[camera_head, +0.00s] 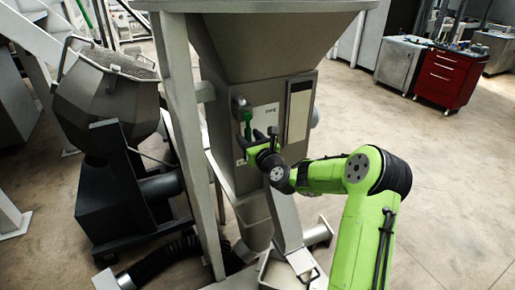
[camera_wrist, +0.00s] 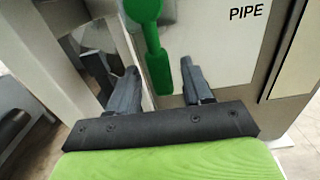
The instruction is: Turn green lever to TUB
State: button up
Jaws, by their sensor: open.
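The green lever (camera_head: 247,124) is on the front panel of the grey hopper machine. Its handle points down from a round hub at the top. In the wrist view the green lever (camera_wrist: 155,55) hangs between my two fingers, with its lower end tilted slightly to the right. My gripper (camera_head: 257,138) is open at the lever's lower end, and its dark fingers (camera_wrist: 160,72) stand on either side of the handle with visible gaps. The word PIPE (camera_wrist: 247,13) is printed to the right of the lever. I cannot read a TUB label in either view.
A dark framed panel (camera_head: 299,110) is right of the lever. A grey upright post (camera_head: 180,120) stands left of the machine, near my gripper. A round tub machine (camera_head: 108,105) is farther left. Open floor lies to the right, before a red cabinet (camera_head: 447,78).

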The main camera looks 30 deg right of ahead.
jog(key=s+b, duration=0.3)
jog(key=s, duration=1.1)
jog(key=shift+s+b, duration=0.25)
jog(key=shift+b, duration=0.05)
jog(key=s+a+f+n+g+y, duration=0.1)
jog(key=a+f+n+g+y, duration=0.15)
jog(key=a+n, duration=0.45)
jog(key=s+a+f+n+g+y, duration=0.1)
jog(key=a+n+g+y, duration=0.15)
jog(key=a+n, duration=0.4)
jog(key=s+a+f+n+g+h, duration=0.2)
jog(key=s+a+n+g, duration=0.4)
jog(key=n, duration=0.5)
jog(key=s+d+r+n+h, duration=0.1)
jog(key=s+d+r+n, duration=0.1)
jog(key=s+n, duration=0.4)
jog(key=s+d+r+n+g+h, duration=0.1)
jog(key=s+n, duration=0.4)
jog(key=s, duration=0.7)
jog(key=shift+s+d+r+n+h, duration=0.35)
jog(key=shift+d+h, duration=0.15)
jog(key=shift+d, duration=0.45)
